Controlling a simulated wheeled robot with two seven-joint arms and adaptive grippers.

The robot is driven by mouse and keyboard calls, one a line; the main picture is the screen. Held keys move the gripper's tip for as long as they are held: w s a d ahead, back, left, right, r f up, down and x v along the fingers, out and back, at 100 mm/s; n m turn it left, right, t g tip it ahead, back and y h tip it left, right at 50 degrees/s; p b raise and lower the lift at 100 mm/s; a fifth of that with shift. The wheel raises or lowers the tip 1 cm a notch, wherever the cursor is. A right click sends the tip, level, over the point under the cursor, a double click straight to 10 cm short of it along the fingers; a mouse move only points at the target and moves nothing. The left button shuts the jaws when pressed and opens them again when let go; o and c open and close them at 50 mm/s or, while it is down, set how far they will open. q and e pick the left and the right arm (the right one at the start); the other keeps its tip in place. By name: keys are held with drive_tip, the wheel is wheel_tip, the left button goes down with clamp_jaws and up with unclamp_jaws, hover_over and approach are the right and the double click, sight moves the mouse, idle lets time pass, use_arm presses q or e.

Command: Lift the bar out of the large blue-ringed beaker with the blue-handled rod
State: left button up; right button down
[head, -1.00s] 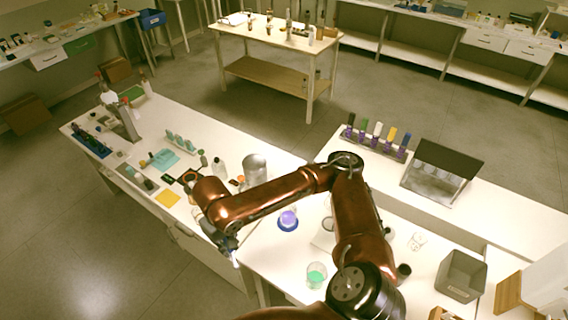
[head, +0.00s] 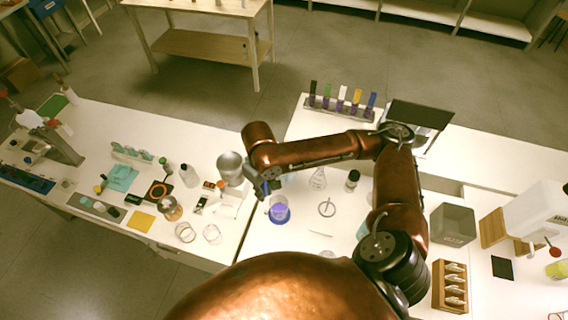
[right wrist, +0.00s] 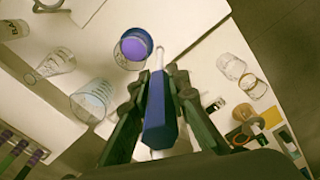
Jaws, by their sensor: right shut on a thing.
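My right gripper (head: 264,190) is shut on the blue-handled rod. In the right wrist view the blue handle (right wrist: 155,112) lies between the fingers of the gripper (right wrist: 158,84), and the pale rod (right wrist: 159,58) points away from it. The beaker with purple contents and a blue ring (head: 279,213) stands on the bench just below and right of the gripper in the head view. In the right wrist view the beaker (right wrist: 133,48) is left of the rod's tip, with a visible gap in the picture. The bar cannot be made out in it. My left gripper is not in view.
A clear beaker with blue markings (right wrist: 92,98) and a flask (right wrist: 57,60) stand nearby. A grey metal pot (head: 231,166) and empty glass dishes (head: 211,234) are on the left bench. A rack of coloured tubes (head: 341,108) stands at the back right.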

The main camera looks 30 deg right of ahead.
use_arm(q)
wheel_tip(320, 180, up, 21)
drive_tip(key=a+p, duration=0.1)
drive_tip(key=p, duration=1.8)
use_arm(e)
drive_tip(key=d+r+n, duration=0.5)
drive_tip(key=d+n, duration=0.1)
drive_tip(key=n, duration=1.1)
use_arm(q)
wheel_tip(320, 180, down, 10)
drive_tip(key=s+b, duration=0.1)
drive_tip(key=b, duration=0.9)
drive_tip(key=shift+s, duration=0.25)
use_arm(e)
wheel_tip(320, 180, down, 13)
drive_tip(key=shift+w+r, duration=0.15)
drive_tip(key=shift+w, duration=0.3)
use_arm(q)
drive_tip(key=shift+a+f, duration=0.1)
